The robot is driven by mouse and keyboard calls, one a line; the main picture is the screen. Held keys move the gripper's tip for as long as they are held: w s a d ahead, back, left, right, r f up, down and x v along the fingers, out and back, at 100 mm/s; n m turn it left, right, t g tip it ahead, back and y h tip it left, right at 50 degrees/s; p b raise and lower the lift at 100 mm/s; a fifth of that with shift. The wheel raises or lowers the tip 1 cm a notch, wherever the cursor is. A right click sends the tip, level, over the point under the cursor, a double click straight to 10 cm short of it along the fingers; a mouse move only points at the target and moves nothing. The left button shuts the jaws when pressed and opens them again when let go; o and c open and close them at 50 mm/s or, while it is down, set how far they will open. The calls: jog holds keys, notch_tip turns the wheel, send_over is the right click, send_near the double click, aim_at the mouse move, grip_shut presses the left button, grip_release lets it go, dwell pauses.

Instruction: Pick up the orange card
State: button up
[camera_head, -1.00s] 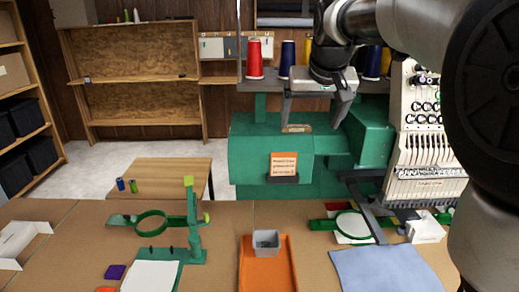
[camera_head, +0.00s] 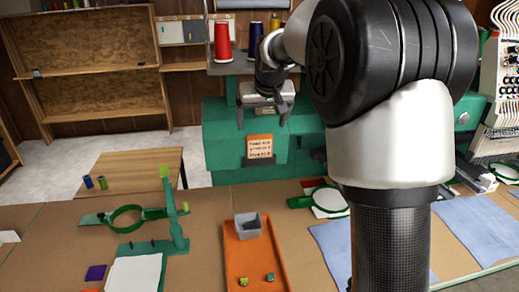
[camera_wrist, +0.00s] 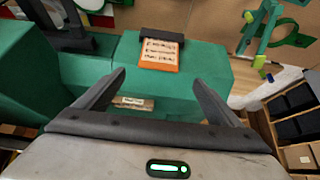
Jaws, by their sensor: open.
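The orange card (camera_head: 260,146) has dark lettering on a pale panel and stands upright in a dark holder (camera_head: 261,160) on the green machine (camera_head: 222,135). In the wrist view the card (camera_wrist: 161,53) appears beyond the fingertips, near the top middle, with its dark holder above it. My gripper (camera_head: 262,125) is above the card in the head view, its fingers pointing down. In the wrist view my gripper (camera_wrist: 162,80) is open and empty, the fingers wide apart. The card is apart from both fingers.
A red thread cone (camera_head: 222,43) and other cones stand on the shelf behind my gripper. An orange tray (camera_head: 240,262) holds a grey bin (camera_head: 247,226) and small cubes. A green hoop stand (camera_head: 171,215) is at the left. A wooden side table (camera_head: 140,165) stands behind.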

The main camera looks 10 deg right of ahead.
aim_at(260, 135)
jog(key=x, duration=0.6)
jog(key=shift+w+d+f+p, duration=0.1)
jog(key=shift+w+f+p, duration=0.1)
jog(key=shift+p, duration=0.2)
jog(key=c, duration=1.5)
jog(key=shift+r, duration=0.1)
